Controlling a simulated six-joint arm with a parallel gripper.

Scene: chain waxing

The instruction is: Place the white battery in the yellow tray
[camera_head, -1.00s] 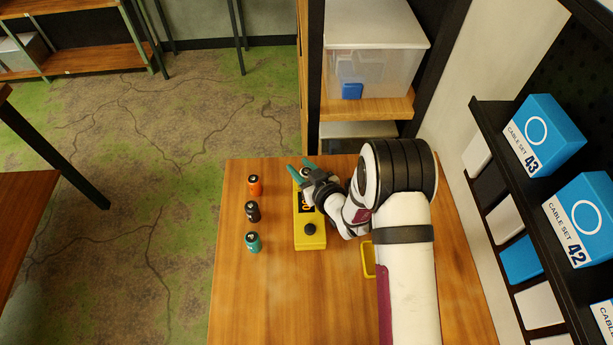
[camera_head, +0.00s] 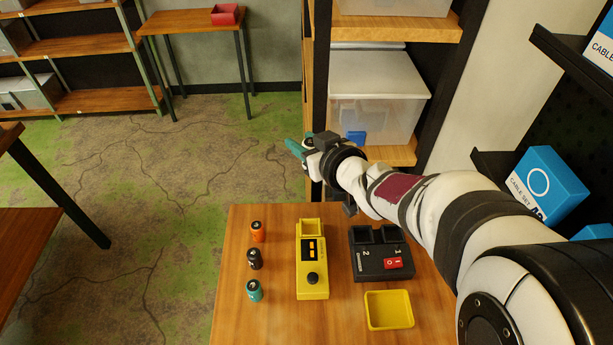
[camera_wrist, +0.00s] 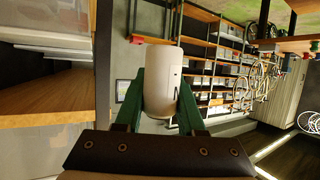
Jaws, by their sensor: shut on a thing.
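The white battery (camera_wrist: 163,80) is between the green fingers of my gripper (camera_wrist: 160,100) in the wrist view, seen from its side. My gripper is shut on it. In the head view my gripper (camera_head: 296,150) is raised above and beyond the table's far edge, and the battery cannot be made out there. The yellow tray (camera_head: 389,309) is at the table's near right, and it looks empty. My gripper is well apart from it, up and to the left in the picture.
A yellow device (camera_head: 314,268) with an open slot and black knob stands mid-table. A black two-slot box (camera_head: 375,262) with a red switch is beside it. Orange (camera_head: 257,232), black (camera_head: 255,258) and teal (camera_head: 254,290) batteries stand at left. A shelf with bins (camera_head: 375,100) rises behind.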

